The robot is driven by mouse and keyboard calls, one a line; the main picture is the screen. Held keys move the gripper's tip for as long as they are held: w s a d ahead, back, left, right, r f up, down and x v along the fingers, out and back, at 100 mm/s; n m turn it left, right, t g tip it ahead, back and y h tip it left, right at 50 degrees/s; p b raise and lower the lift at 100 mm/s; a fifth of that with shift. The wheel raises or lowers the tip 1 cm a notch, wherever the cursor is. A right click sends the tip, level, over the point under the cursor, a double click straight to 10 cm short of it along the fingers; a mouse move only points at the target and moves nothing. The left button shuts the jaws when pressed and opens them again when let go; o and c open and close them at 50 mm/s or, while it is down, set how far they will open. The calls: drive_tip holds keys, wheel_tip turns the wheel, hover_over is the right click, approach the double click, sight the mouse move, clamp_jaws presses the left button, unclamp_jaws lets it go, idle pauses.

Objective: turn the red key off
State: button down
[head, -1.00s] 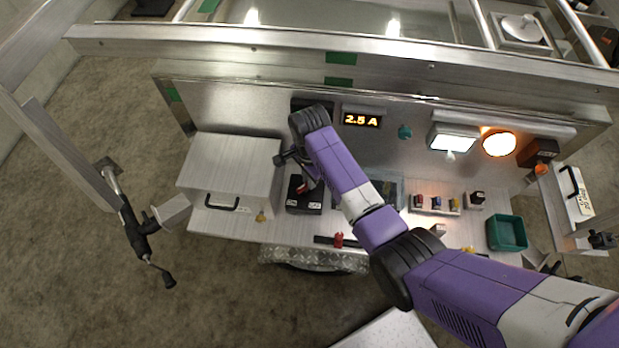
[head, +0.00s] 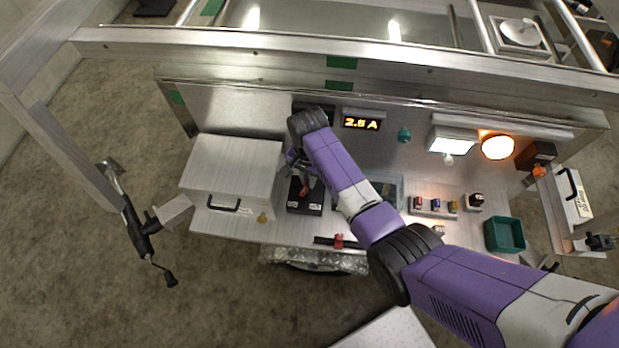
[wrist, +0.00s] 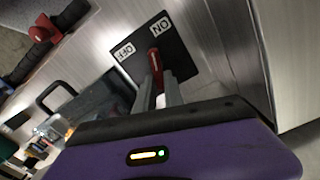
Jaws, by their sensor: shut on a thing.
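The red key (wrist: 154,60) stands on a black switch plate (wrist: 178,48) with white OFF and ON labels in the wrist view. My gripper (wrist: 158,82) is shut on the red key, one finger on each side. The key's far end lies close to the ON label (wrist: 161,25); the OFF label (wrist: 125,51) is to its left. In the head view the black switch box (head: 305,207) sits on the bench, with the red key (head: 305,187) on top. My arm partly hides the gripper there.
A metal box with a black handle (head: 225,170) stands close left of the switch box. A lit display (head: 361,123) reads 2.5 A behind. Small coloured parts and a green bin (head: 505,235) are to the right. A red-handled part (head: 339,240) lies at the bench's front edge.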

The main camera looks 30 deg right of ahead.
drive_tip(key=n, duration=0.4)
drive_tip(key=n+p, duration=0.1)
drive_tip(key=n, duration=0.1)
drive_tip(key=shift+w+a+n, duration=0.3)
drive_tip(key=shift+a, duration=0.05)
drive_tip(key=n, duration=0.3)
drive_tip(key=a+n, duration=0.1)
drive_tip(key=n, duration=0.2)
drive_tip(key=shift+p, duration=0.4)
drive_tip(key=shift+n, duration=0.3)
drive_tip(key=c, duration=1.4)
unclamp_jaws()
drive_tip(key=shift+c, duration=0.2)
wheel_tip(320, 180, up, 8)
drive_tip(key=shift+b, duration=0.3)
drive_tip(key=shift+f, duration=0.1)
